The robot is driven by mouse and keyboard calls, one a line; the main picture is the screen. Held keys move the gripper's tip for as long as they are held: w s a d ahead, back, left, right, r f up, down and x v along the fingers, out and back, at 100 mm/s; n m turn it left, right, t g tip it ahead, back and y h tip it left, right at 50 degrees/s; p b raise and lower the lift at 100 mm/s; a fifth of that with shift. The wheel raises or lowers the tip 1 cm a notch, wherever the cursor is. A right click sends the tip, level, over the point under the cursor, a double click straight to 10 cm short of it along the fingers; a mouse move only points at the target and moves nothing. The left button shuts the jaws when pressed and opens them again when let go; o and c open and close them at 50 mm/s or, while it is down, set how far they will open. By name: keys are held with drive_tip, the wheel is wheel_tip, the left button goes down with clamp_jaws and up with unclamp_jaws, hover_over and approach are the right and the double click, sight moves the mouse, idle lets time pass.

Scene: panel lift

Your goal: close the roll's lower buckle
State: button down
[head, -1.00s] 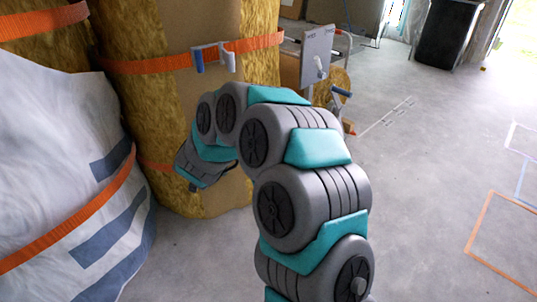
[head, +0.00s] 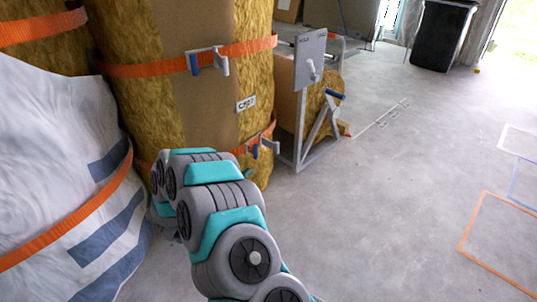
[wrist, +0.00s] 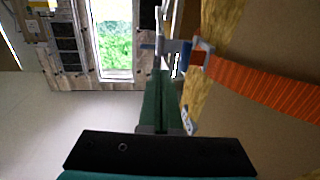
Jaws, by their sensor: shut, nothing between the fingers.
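The insulation roll (head: 185,105) stands upright with a brown cardboard face. Its lower orange strap carries the lower buckle (head: 263,147), with a blue part and a grey part, just right of my arm. In the wrist view a buckle with a blue-and-grey lever (wrist: 183,47) stands out from an orange strap (wrist: 262,80); it appears to be the lower one. My gripper (wrist: 161,82) is shut and empty, its dark green fingers pointing just beside and below this lever. Contact cannot be told.
An upper strap with its own buckle (head: 207,60) crosses the roll. A white wrapped bundle (head: 50,160) stands close on the left. A grey metal frame with a panel (head: 310,60) stands right of the roll. The floor (head: 390,210) on the right is open.

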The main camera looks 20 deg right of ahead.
sight(277, 150)
idle(0.3)
drive_tip(key=b+x, duration=0.1)
drive_tip(key=x, duration=1.3)
drive_tip(key=shift+s+d, duration=0.1)
drive_tip(key=shift+d, duration=0.05)
drive_tip(key=shift+d+f+n+t+y+b, duration=0.15)
drive_tip(key=shift+d+n+t+y+b, duration=0.15)
drive_tip(key=shift+d+n+t+y, duration=0.6)
drive_tip(key=w+d+n+t+y, duration=0.6)
drive_tip(key=n+t+y, duration=0.1)
drive_tip(key=y, duration=0.3)
drive_tip(key=shift+w+d+n+y, duration=0.3)
drive_tip(key=shift+n+y, duration=0.1)
drive_tip(key=shift+n, duration=0.3)
